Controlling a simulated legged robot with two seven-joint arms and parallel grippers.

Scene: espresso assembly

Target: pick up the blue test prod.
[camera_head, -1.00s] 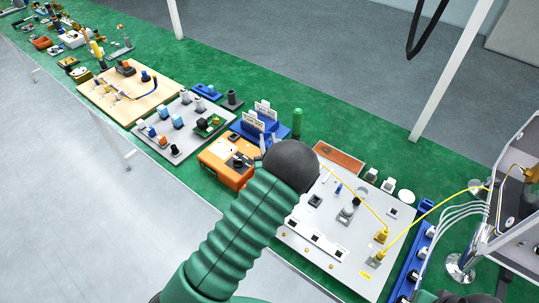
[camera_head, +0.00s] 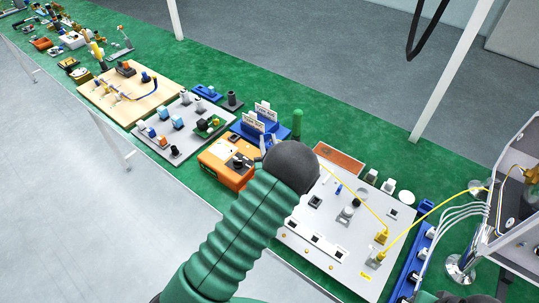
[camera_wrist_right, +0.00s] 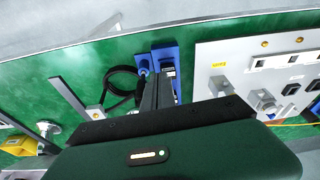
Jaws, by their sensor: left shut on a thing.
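My left gripper (camera_head: 265,143) is at the back right of the orange meter (camera_head: 226,165), just in front of the blue block with white cards. Its dark round wrist hides much of it. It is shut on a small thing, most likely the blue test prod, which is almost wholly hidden. A small blue peg (camera_head: 338,189) stands on the light grey panel to the right. My right gripper (camera_wrist_right: 158,92) shows in the right wrist view, pointing at the green mat beside a blue strip; how far its fingers are apart is unclear.
The blue block (camera_head: 276,130) and a green cylinder (camera_head: 297,122) stand behind the left gripper. The grey panel (camera_head: 320,225) with a yellow cable (camera_head: 358,199) lies to its right. A grey board (camera_head: 190,140) lies left. A black cable (camera_wrist_right: 121,85) is coiled near the right gripper.

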